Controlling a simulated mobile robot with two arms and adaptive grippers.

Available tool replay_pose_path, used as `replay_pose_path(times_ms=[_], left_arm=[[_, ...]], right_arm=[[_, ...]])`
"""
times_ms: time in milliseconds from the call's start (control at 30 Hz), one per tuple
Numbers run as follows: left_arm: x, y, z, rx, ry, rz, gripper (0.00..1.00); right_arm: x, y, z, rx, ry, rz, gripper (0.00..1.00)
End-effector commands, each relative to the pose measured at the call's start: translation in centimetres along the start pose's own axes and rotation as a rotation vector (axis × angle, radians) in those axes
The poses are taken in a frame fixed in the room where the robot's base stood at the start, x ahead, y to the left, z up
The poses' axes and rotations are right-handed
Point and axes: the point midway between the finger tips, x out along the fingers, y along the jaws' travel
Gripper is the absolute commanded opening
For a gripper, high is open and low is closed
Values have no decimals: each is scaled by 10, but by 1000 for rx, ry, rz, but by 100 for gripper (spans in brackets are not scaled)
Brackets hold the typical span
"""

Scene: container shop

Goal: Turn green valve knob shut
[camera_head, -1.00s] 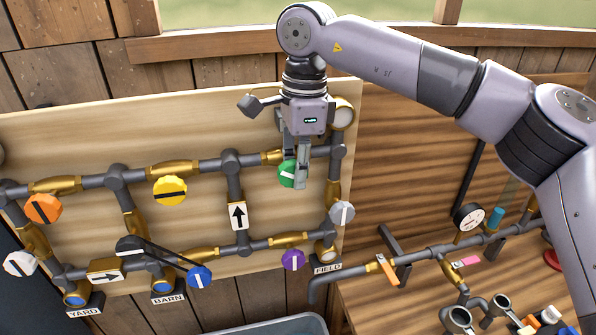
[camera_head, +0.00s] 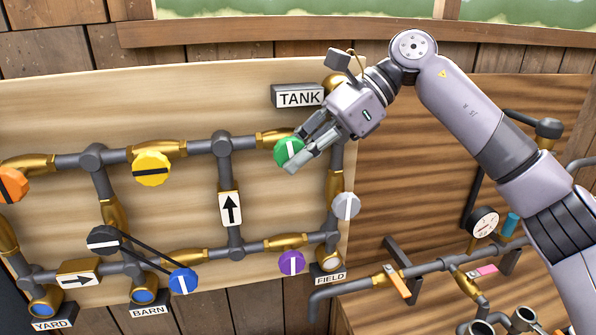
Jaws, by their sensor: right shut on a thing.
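The green valve knob (camera_head: 288,151) sits on the upper pipe run, on the right part of the light wooden board. Its white stripe stands near upright with a slight tilt. My right gripper (camera_head: 296,153) comes from the upper right, tilted, with its two fingers shut on the green knob's sides. One finger is above it and the other is at its lower right. My left gripper is not in view.
The TANK sign (camera_head: 299,97) is just above the gripper's fingers. A grey knob (camera_head: 346,206) and a purple knob (camera_head: 291,262) are below. A yellow knob (camera_head: 151,168) is to the left. A bench pipe with a gauge (camera_head: 483,222) is at the right.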

Motion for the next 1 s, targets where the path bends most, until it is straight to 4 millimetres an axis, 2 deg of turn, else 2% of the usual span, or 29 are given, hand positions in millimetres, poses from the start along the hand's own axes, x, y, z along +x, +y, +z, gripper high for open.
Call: replay_pose_path(times_ms=[33,300,933,967,1000], left_arm=[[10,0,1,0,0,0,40],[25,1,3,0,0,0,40],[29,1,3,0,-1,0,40],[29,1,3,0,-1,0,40],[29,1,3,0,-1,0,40]], right_arm=[[2,-1,-4,0,-36,-4,0],[2,-1,-2,0,-156,-4,0],[0,0,1,-1,-200,-3,0],[0,0,1,-1,-200,-4,17],[1,0,1,-1,-200,-3,20]])
